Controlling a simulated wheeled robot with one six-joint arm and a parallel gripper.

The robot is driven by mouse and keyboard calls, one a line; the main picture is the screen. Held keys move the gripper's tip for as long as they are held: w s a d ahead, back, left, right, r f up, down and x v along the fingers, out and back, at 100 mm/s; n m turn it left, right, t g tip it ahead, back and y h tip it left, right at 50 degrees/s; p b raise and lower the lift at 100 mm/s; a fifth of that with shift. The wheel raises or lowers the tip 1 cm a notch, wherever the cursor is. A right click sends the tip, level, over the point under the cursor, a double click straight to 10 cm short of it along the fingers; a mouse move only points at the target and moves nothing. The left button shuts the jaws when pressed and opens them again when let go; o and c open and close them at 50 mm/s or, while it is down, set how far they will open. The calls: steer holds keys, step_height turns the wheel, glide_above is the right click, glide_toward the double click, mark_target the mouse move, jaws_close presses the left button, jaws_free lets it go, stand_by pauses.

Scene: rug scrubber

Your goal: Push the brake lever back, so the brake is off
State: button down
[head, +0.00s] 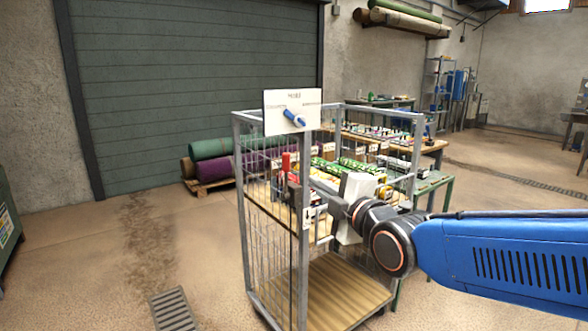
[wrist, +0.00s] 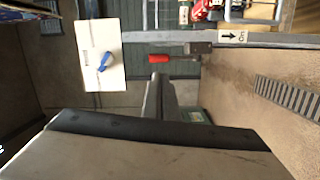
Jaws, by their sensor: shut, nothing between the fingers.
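The brake lever has a red grip (head: 286,162) and stands upright at the front post of a wire cage trolley (head: 303,250). In the wrist view the red grip (wrist: 161,60) points left on a short metal rod from a dark bracket (wrist: 201,47). A white label with an arrow and "On" (wrist: 233,36) is on the post beside the bracket. My gripper (wrist: 158,84) is shut and empty, its fingertips close to the red grip in the picture. I cannot tell whether they touch. In the head view the trolley's bars and post partly hide my fingers.
A white sign plate (head: 292,112) with a blue pointer (head: 294,118) is fixed above the lever on the trolley. Work tables with small goods (head: 370,140) stand behind. Rolled rugs (head: 225,160) lie on a pallet at the back. The floor left of the trolley is clear around a drain grate (head: 173,308).

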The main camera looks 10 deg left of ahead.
mark_target(288, 163)
steer(key=shift+n, duration=0.9)
steer(key=x, duration=1.2)
steer(key=shift+w+a, duration=0.1)
steer(key=shift+w, duration=0.15)
